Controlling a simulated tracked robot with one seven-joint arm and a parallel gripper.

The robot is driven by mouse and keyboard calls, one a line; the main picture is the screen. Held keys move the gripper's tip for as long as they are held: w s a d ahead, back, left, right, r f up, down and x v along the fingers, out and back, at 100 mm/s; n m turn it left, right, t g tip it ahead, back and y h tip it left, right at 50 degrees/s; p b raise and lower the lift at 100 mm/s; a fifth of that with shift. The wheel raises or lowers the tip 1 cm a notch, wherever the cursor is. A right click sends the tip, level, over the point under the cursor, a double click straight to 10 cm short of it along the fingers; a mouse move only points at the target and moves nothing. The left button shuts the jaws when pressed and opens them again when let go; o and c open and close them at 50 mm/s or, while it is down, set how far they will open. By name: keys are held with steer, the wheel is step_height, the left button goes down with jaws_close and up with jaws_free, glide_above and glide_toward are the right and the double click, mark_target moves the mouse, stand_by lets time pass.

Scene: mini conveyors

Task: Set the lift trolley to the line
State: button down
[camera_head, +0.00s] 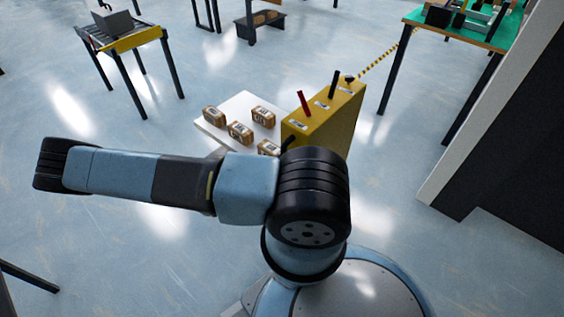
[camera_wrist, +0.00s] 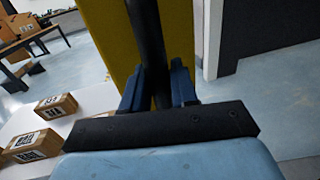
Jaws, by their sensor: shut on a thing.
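The lift trolley has a yellow body (camera_head: 328,118) and a low white platform (camera_head: 238,104) bearing several small brown boxes (camera_head: 240,132). A red lever (camera_head: 304,101) and a black lever (camera_head: 333,84) stand on its top. In the wrist view my gripper (camera_wrist: 160,88) has its two blue fingers shut on a dark bar (camera_wrist: 147,35), with the trolley's yellow side (camera_wrist: 105,25) close behind. Which part of the trolley the bar is cannot be told for sure. In the head view my arm hides the gripper and part of the platform.
A roller conveyor stand (camera_head: 125,40) is at the upper left. A green-topped table (camera_head: 478,40) is at the upper right, with a striped yellow-black line (camera_head: 383,58) running toward it. A white-edged dark wall (camera_head: 500,130) is at right. Open floor (camera_head: 90,120) lies left.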

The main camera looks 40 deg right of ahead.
steer(key=c, duration=1)
jaws_free()
steer(key=shift+a, duration=0.1)
steer(key=a, duration=1.3)
steer(key=shift+a, duration=0.35)
steer(key=shift+d, duration=0.15)
steer(key=d, duration=1.3)
steer(key=shift+d, duration=0.3)
steer(key=shift+w, duration=0.1)
